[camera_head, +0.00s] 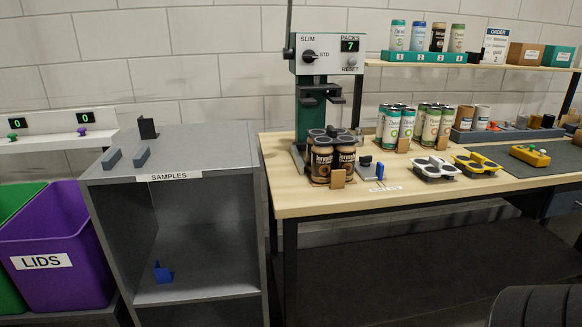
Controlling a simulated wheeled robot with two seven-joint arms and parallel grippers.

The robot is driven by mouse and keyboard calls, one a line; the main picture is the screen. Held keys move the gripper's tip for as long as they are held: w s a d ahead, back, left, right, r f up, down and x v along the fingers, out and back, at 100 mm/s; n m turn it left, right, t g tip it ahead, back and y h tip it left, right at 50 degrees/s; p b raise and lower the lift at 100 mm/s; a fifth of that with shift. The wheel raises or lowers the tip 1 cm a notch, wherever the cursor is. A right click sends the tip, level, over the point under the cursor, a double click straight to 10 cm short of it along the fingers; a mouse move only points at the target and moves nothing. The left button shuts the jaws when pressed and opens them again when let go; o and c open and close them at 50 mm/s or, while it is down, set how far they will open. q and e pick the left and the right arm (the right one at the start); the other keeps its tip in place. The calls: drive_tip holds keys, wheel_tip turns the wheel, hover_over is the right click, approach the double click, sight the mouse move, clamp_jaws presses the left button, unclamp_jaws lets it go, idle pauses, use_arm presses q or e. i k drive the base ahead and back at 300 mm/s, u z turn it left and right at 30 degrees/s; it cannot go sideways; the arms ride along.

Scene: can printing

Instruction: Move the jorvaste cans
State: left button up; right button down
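The jorvaste cans (321,163) are brown with dark tops and stand upright in a tight pack at the left end of the wooden table. They are on a base with a small tan block (338,179) in front, below the head of a green and grey press (327,55). The front two show their labels; those behind are partly hidden. The press panel reads SLIM, STD, PACKS 7 and RESET. Neither of my grippers is in view.
Green-and-white can packs (391,127) stand to the right. Grey (435,169) and yellow (476,163) can holders lie ahead of them. A grey SAMPLES cabinet (215,155) stands left, beside a purple LIDS bin (60,250). An order card (495,46) is on the shelf.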

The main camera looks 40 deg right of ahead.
sight(331, 159)
drive_tip(key=z, duration=0.4)
drive_tip(key=i, duration=0.95)
drive_tip(key=z, duration=0.8)
